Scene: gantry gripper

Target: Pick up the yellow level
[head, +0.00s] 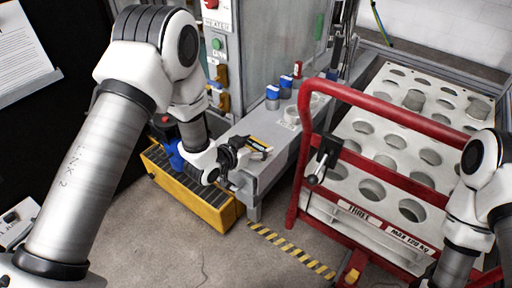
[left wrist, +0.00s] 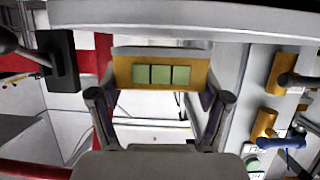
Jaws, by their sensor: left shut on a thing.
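The yellow level (left wrist: 163,74) is a yellow bar with three green windows. In the left wrist view it lies between the two fingers of my left gripper (left wrist: 160,105), which is shut on it. In the head view my left gripper (head: 240,157) is at the near left end of the grey bench, and a small yellow part of the level (head: 256,143) shows beside its fingers. The gripper hides much of the level there. I cannot tell whether the level touches the bench top. My right arm comes in at the right edge of the head view, with its gripper out of sight.
A red-railed cart (head: 352,98) with a white holed top stands right of the grey bench (head: 272,178). Blue-topped containers (head: 272,97) stand on the bench. A yellow crate (head: 190,190) is on the floor at its left. Yellow-black tape (head: 290,250) marks clear floor in front.

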